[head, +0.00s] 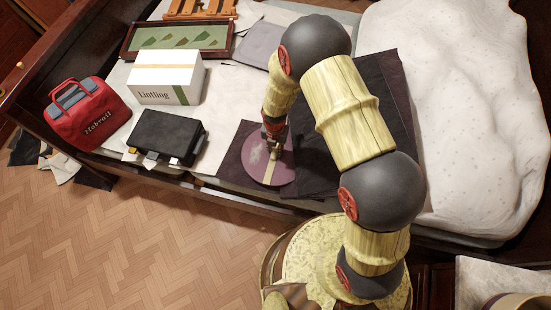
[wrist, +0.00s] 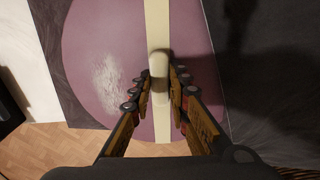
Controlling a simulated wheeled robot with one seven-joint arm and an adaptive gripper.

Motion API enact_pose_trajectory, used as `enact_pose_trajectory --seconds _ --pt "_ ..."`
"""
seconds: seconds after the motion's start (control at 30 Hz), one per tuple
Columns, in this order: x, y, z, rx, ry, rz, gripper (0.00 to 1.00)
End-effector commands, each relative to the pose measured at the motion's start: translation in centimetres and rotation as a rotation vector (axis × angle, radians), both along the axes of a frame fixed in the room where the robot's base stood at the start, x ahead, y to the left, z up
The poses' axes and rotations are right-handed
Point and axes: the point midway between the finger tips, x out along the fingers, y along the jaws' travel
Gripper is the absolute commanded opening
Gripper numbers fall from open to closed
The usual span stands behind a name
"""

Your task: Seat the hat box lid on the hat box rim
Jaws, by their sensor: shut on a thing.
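The hat box lid (head: 259,170) is a round mauve disc with a cream band across it and a pale worn patch. In the head view it is at the bed's front edge, partly behind my arm. My gripper (head: 274,150) points down at its middle. In the wrist view the lid (wrist: 105,45) fills the upper middle, and my gripper (wrist: 160,78) is shut on the small pale knob (wrist: 159,63) on the band. I cannot make out the hat box or its rim below the lid, nor tell whether the lid touches anything beneath.
Left of the lid are a black case (head: 165,137), a white box (head: 166,78) and a red bag (head: 88,113). Dark flat sheets (head: 385,85) lie to its right, with a white bedding heap (head: 470,110) beyond. A framed picture (head: 180,37) lies behind. The wood floor (head: 140,240) in front is clear.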

Motion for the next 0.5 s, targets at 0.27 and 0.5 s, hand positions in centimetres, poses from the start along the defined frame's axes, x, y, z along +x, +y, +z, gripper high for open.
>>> enact_pose_trajectory --seconds 0.27,0.5 --pt "0.0 0.0 1.4 0.000 0.000 0.000 0.00" --pt "0.0 0.0 2.5 0.000 0.000 0.000 0.00"
